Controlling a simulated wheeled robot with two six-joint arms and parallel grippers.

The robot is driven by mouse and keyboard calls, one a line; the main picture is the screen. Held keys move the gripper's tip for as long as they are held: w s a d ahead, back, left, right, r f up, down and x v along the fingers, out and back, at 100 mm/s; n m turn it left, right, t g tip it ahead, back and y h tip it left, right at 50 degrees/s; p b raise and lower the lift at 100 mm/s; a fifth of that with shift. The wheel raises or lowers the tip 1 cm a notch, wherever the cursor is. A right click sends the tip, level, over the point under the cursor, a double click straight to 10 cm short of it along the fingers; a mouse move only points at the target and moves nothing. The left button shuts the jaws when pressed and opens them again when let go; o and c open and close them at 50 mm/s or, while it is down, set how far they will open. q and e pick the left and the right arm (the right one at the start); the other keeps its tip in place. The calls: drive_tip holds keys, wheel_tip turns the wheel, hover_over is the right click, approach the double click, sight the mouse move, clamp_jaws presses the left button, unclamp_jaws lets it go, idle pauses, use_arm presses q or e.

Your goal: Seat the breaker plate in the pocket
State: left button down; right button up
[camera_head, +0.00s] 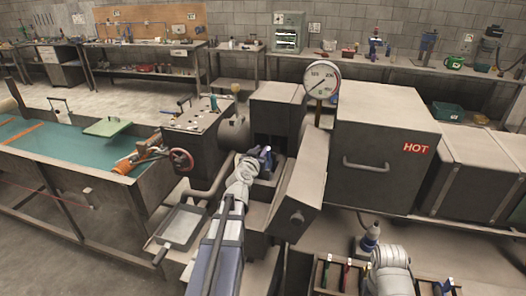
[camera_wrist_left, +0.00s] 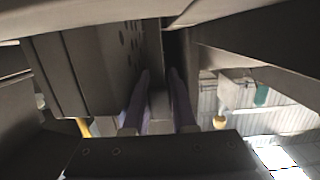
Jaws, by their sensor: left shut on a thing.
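My left arm reaches in from the bottom of the head view. Its gripper (camera_head: 266,151) is at the opening between the grey machine blocks. In the left wrist view, its two purple-grey fingers (camera_wrist_left: 160,98) are shut on a thin brownish-grey piece (camera_wrist_left: 158,108), seen edge-on, which I take to be the breaker plate. The plate's face is hidden in both views. A dark block with small holes in its face (camera_wrist_left: 125,42) stands just left of the fingers. The pocket cannot be made out clearly; dark machine walls stand close on both sides.
A tilted grey plate (camera_head: 301,190) stands right of my left gripper, beside a large housing marked HOT (camera_head: 385,140). A pressure gauge (camera_head: 322,78) rises behind. A metal tray (camera_head: 182,226) is at left. Part of my right arm is above a tool box (camera_head: 322,285).

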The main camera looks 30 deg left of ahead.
use_arm(q)
drive_tip(key=shift+f, duration=0.1)
use_arm(e)
drive_tip(key=shift+f, duration=0.1)
use_arm(q)
drive_tip(key=shift+f, duration=0.2)
use_arm(e)
drive_tip(key=shift+f, duration=0.15)
use_arm(q)
drive_tip(key=c, duration=0.7)
unclamp_jaws()
drive_tip(key=shift+r, duration=0.1)
